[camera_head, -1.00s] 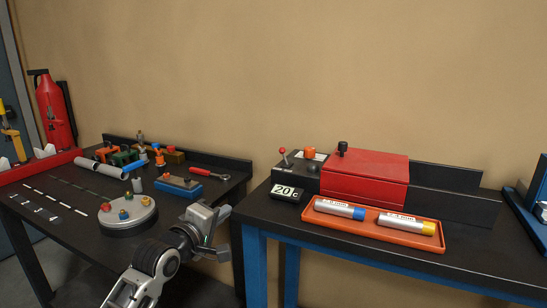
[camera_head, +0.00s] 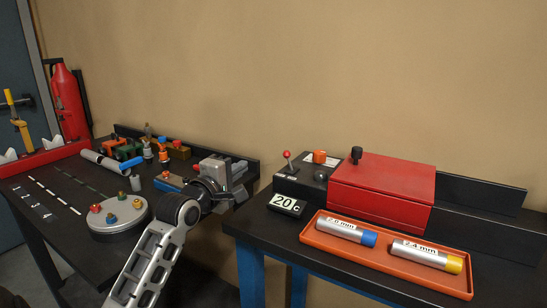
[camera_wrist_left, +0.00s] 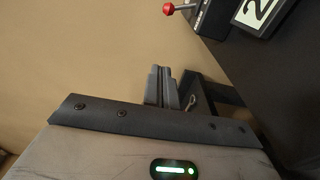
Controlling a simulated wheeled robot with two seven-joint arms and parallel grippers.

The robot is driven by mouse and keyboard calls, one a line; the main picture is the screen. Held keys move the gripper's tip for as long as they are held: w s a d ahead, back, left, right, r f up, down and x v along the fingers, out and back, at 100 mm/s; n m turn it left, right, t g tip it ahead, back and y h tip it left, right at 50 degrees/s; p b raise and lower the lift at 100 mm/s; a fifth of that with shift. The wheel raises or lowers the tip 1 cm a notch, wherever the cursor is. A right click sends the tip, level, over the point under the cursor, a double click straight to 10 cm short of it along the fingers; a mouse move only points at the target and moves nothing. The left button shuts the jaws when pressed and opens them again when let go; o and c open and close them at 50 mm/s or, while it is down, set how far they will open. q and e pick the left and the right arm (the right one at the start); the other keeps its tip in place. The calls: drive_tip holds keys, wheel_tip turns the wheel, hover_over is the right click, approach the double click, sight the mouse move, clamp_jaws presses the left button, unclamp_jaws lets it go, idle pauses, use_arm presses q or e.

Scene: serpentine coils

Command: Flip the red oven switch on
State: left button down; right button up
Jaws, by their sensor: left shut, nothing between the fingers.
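The red-knobbed switch lever (camera_head: 287,156) stands on the dark control panel at the left of the red oven box (camera_head: 383,190). Its red ball (camera_wrist_left: 169,8) also shows at the top edge of the wrist view. My left gripper (camera_head: 229,178) is to the left of the switch, apart from it, over the gap between the two tables. In the wrist view its fingers (camera_wrist_left: 163,88) are together with nothing between them. My right gripper is out of view.
A 20 C display (camera_head: 285,204) sits in front of the panel. An orange tray (camera_head: 386,263) with two labelled tubes lies before the oven. An orange knob (camera_head: 320,157) is beside the switch. The left table holds a round grey base (camera_head: 118,222) and several small parts.

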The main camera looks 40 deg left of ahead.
sight(289, 161)
use_arm(q)
drive_tip(key=w, duration=0.3)
drive_tip(key=w+d+p, duration=0.1)
drive_tip(key=w, duration=0.6)
drive_tip(key=shift+w+d+r, duration=0.1)
drive_tip(key=shift+d, duration=0.1)
drive_tip(key=shift+w+d+p, duration=0.1)
drive_tip(key=shift+d+p, duration=0.15)
drive_tip(key=shift+p, duration=0.05)
drive_tip(key=shift+d, duration=0.1)
drive_tip(key=shift+w+d, duration=0.1)
